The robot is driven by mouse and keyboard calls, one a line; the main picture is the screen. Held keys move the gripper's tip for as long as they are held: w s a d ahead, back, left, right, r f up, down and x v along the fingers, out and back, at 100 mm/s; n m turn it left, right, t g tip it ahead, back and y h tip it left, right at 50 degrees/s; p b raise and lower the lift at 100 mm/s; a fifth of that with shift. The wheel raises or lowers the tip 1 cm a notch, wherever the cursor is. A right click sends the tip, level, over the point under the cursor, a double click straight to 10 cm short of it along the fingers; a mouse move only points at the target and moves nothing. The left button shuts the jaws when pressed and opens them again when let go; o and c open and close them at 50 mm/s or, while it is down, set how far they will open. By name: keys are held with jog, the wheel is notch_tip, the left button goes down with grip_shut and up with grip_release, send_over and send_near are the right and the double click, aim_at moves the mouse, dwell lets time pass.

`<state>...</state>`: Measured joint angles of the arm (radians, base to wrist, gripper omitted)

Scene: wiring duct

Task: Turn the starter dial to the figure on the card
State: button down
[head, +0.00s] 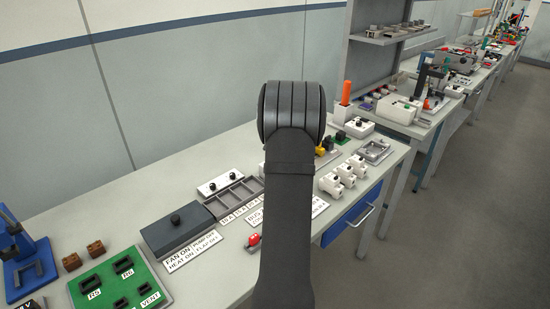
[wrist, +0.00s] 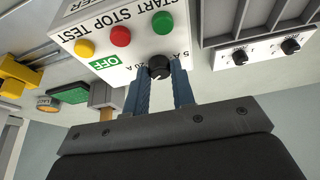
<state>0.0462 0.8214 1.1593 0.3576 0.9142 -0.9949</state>
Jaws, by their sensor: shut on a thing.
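The starter is a white box (wrist: 135,58) in the wrist view with yellow, red and green buttons, the words START STOP TEST and a green OFF label (wrist: 105,62). Its dial is a small black knob (wrist: 159,67) near the edge, with 20 A and 5 A marks beside it. My gripper (wrist: 161,76) is shut on the dial, with one blue finger on each side. The fingers hide part of the scale, and I cannot tell which mark the dial points to. In the head view my arm hides the gripper and most of the starter. I cannot make out the card.
A white plate with two black knobs (wrist: 265,52) stands to the right in the wrist view. Yellow blocks (wrist: 17,78) lie to the left. The head view shows a dark grey box (head: 177,230), a green board (head: 117,285) and white switch units (head: 343,178) on the bench.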

jog(key=m+h, duration=0.1)
jog(key=m, duration=0.2)
jog(key=shift+s+a+m+t, duration=0.1)
jog(key=shift+m+t, duration=0.2)
jog(key=shift+a+m+t+h, duration=0.15)
jog(key=shift+m+h, duration=0.25)
jog(key=shift+m, duration=0.5)
jog(key=shift+d+m+t+h, duration=0.15)
jog(key=shift+m+h, duration=0.25)
jog(key=shift+m, duration=0.5)
jog(key=shift+a, duration=0.1)
jog(key=c, duration=1.2)
grip_release()
jog(key=shift+r, duration=0.1)
jog(key=a+v, duration=0.1)
jog(key=v, duration=1.6)
jog(key=shift+d, duration=0.4)
